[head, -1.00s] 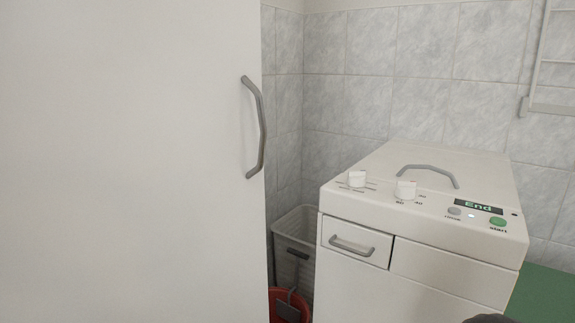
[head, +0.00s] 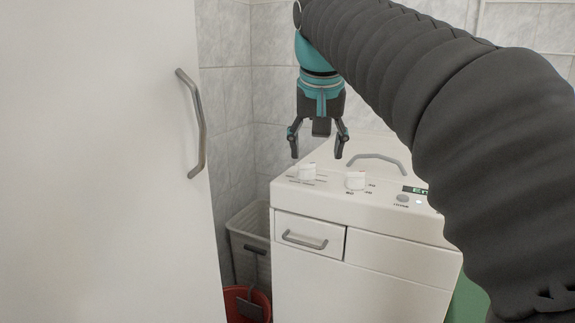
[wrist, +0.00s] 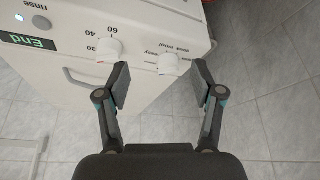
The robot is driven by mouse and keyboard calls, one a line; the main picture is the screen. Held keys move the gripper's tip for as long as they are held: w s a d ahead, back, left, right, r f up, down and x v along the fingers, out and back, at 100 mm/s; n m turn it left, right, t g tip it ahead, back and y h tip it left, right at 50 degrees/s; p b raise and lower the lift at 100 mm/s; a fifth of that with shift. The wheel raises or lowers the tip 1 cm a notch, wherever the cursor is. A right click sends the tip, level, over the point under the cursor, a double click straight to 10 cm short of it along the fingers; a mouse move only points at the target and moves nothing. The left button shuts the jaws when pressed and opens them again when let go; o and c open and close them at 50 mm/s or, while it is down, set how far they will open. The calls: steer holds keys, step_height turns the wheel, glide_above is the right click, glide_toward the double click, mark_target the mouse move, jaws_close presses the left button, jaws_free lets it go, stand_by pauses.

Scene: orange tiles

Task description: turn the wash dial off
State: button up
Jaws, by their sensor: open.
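The washing machine (head: 360,215) has two white dials on its top panel. The left dial (head: 307,172), with lines of program text around it, appears to be the wash dial; it also shows in the wrist view (wrist: 170,64), near the right fingertip. The other dial (head: 355,181) has temperature numbers; in the wrist view it (wrist: 108,50) lies left of the left fingertip, with a small red mark. My gripper (head: 317,153) points down, open and empty, above the panel near the left dial. It also shows in the wrist view (wrist: 160,68). I cannot read the dial's setting.
A lid handle (head: 375,158) rises behind the dials. A lit display (head: 414,190) and a rinse button (head: 402,198) lie to the right. A white door (head: 100,160) with a grey handle stands left. A basket (head: 250,232) and red bucket (head: 243,298) stand between.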

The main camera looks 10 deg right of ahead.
steer(key=m, duration=0.1)
glide_toward(307, 165)
steer(key=x, duration=1)
stand_by(0.3)
steer(key=c, duration=1.1)
steer(key=shift+c, duration=0.2)
